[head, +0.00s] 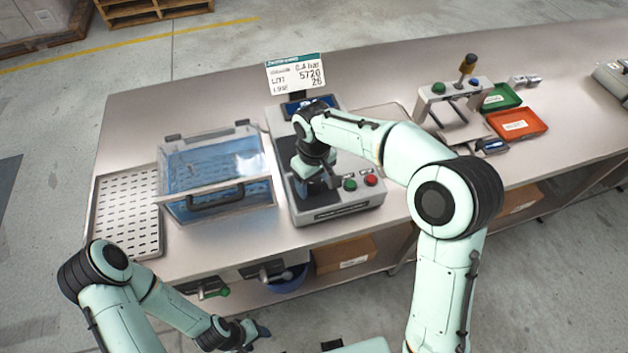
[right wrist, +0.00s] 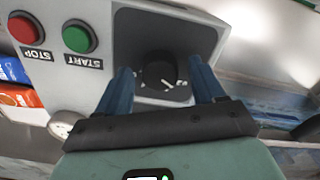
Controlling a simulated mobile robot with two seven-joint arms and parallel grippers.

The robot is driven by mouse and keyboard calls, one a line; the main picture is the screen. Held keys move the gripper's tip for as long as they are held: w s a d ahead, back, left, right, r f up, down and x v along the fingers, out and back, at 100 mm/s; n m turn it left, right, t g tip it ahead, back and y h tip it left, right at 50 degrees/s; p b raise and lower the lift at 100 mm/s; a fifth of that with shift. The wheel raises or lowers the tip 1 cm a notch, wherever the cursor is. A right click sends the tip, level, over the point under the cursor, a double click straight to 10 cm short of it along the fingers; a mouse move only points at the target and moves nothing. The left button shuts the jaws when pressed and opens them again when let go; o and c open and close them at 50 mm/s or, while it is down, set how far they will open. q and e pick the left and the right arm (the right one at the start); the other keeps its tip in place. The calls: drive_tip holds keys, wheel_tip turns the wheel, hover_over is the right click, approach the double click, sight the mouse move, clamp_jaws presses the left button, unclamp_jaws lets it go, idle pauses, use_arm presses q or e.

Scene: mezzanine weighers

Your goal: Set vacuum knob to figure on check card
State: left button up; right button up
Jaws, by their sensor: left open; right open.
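The check card (head: 297,76) stands upright behind the grey control unit (head: 345,208); its top line ends in "bar", but its figure is too small to read surely. The vacuum knob (right wrist: 158,68) is black and round with a white pointer mark, on a dark panel in the right wrist view. My right gripper (right wrist: 160,74) is open, one blue finger on each side of the knob; contact cannot be told. In the head view my right gripper (head: 316,187) hides the knob. My left gripper (head: 252,334) is low in front of the bench, open and empty.
A green START button (right wrist: 79,37) and red STOP button (right wrist: 25,28) sit beside the knob. A clear-lidded blue chamber (head: 215,172) and perforated tray (head: 127,215) stand left of the unit. Green (head: 502,97) and red (head: 518,123) trays lie right.

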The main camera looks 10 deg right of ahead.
drive_tip(key=c, duration=1.1)
drive_tip(key=shift+o, duration=0.2)
drive_tip(key=shift+m, duration=0.3)
drive_tip(key=m, duration=0.7)
drive_tip(key=shift+m, duration=0.3)
drive_tip(key=m, duration=0.3)
drive_tip(key=shift+m, duration=2.2)
